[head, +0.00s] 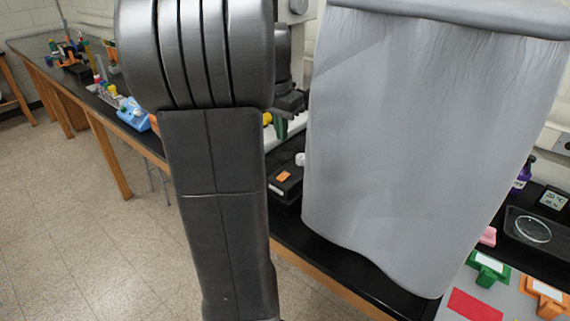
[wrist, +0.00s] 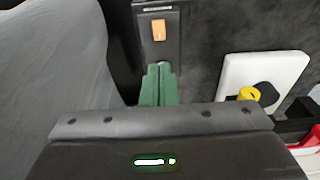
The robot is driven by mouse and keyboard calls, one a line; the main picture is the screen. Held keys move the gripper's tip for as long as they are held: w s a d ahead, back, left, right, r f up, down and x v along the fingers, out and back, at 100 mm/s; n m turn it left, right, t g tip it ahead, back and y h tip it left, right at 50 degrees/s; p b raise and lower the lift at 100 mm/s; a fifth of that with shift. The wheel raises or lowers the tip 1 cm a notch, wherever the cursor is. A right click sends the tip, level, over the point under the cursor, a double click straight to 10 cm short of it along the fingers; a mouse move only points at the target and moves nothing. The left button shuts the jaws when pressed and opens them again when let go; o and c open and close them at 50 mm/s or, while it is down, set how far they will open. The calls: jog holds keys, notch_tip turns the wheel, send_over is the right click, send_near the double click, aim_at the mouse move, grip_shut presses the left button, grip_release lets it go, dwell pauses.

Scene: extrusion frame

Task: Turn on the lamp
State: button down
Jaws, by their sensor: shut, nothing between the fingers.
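A black box (head: 285,185) with an orange switch (head: 284,176) sits on the dark bench, between my arm and a large grey drape. In the wrist view the orange switch (wrist: 158,30) is at the top centre on a black panel. My gripper (wrist: 158,68) has green fingers, held together with nothing between them. In that view the fingertips point at the panel, just below the switch, with a gap in the picture; whether they touch the panel I cannot tell. My arm hides part of the bench in the head view. No lamp head or light is clearly recognisable.
The grey drape (head: 400,140) fills much of the head view and stands close left in the wrist view (wrist: 60,70). A white plate-like object (wrist: 262,82) with a yellow knob (wrist: 249,94) lies right of the fingers. Coloured items, including a green one (head: 487,268), stand at right.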

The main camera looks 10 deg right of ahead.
aim_at(286, 174)
jog(key=f, duration=0.7)
jog(key=w+d+f+p, duration=0.1)
jog(key=f, duration=0.3)
jog(key=shift+f, duration=0.25)
jog(key=shift+d+f, duration=0.1)
jog(key=shift+f, duration=0.15)
jog(key=shift+s, duration=0.2)
jog(key=shift+s+a+r, duration=0.15)
jog(key=shift+s+a, duration=0.2)
jog(key=shift+a, duration=0.3)
jog(key=shift+r, duration=0.1)
